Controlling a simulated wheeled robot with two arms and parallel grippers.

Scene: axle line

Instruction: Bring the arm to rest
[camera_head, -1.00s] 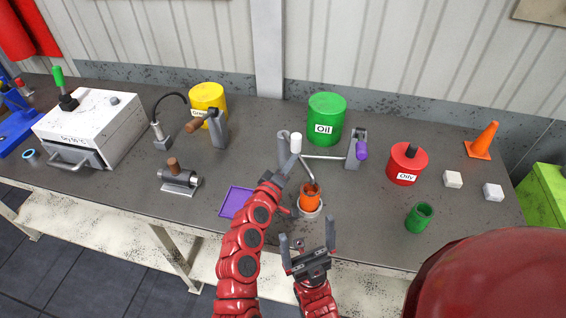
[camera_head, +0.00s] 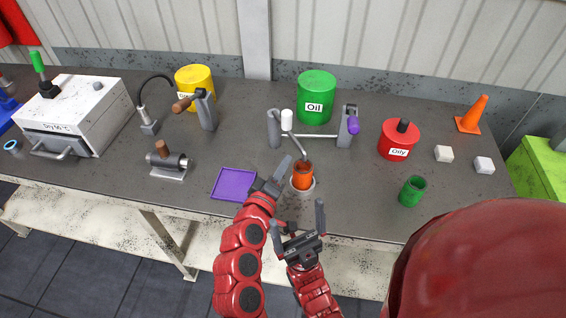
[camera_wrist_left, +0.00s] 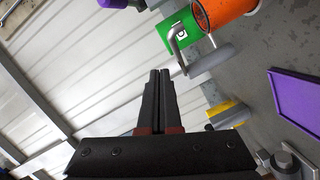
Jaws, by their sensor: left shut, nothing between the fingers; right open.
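My left gripper (camera_head: 278,172) is shut and empty, just above the table front, left of an orange cup (camera_head: 303,179) and right of a purple tray (camera_head: 233,184). Its closed fingers (camera_wrist_left: 160,88) also show in the left wrist view, with nothing between them. My right gripper (camera_head: 298,217) is open and empty, lower and nearer the table's front edge, fingers spread. The orange cup also shows in the left wrist view (camera_wrist_left: 226,12), apart from the fingers.
The table (camera_head: 350,205) holds a green oil drum (camera_head: 316,92), a red can (camera_head: 396,145), a green cup (camera_head: 412,191), white cubes (camera_head: 444,153), an orange cone (camera_head: 471,115), a yellow can (camera_head: 190,78) and a white machine (camera_head: 85,110). The table between the green cup and my right gripper is clear.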

